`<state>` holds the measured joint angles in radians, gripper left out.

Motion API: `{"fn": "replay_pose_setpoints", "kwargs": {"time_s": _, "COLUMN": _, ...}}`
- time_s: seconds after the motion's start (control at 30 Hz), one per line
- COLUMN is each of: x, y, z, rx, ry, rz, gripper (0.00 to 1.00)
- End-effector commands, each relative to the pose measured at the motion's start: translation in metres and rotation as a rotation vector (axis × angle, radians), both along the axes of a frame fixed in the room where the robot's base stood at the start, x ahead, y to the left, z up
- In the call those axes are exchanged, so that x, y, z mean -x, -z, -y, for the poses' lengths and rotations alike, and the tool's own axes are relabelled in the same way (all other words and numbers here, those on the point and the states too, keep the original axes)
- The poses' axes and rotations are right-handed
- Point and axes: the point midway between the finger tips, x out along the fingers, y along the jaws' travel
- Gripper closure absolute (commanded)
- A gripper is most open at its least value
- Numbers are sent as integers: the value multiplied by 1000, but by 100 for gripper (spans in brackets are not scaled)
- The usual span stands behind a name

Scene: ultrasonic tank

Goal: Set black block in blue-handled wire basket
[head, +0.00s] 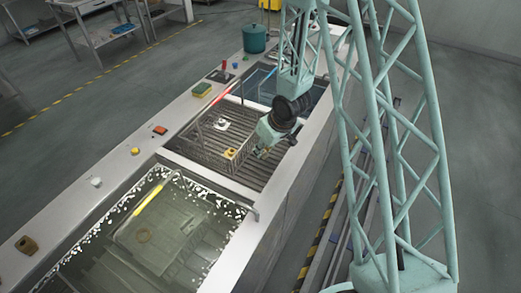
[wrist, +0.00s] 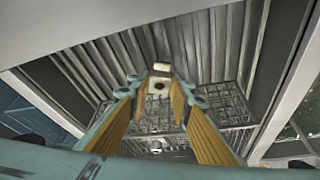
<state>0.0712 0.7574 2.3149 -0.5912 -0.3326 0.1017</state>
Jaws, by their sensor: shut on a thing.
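My gripper (head: 261,153) is low over the near right side of the middle tank, beside a wire basket (head: 205,143). In the wrist view its two yellow-padded fingers (wrist: 161,88) close around a small pale piece with a dark hole (wrist: 158,87), with a grey part beyond it. I cannot make out a black block between the fingers. Wire mesh also shows below them in the wrist view (wrist: 215,100). The middle basket has a red bar handle (head: 228,90). A white piece (head: 221,124) and a yellow piece (head: 230,153) show at this basket. I cannot clearly make out a blue handle.
The front tank (head: 250,222) holds cloudy liquid and a yellow bar handle (head: 150,199). A far tank (head: 262,84) looks blue.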

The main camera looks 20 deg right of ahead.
Motion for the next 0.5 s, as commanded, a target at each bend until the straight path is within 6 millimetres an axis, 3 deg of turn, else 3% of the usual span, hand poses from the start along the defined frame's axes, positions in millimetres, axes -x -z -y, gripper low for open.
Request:
{"fn": "replay_pose_setpoints", "kwargs": {"time_s": 0.3, "x": -22, "y": 17, "z": -3, "rx": 0, "ry": -1, "rz": 1, "gripper": 94}}
{"fn": "replay_pose_setpoints", "kwargs": {"time_s": 0.5, "x": -24, "y": 19, "z": -3, "rx": 1, "ry": -1, "rz": 1, "gripper": 94}}
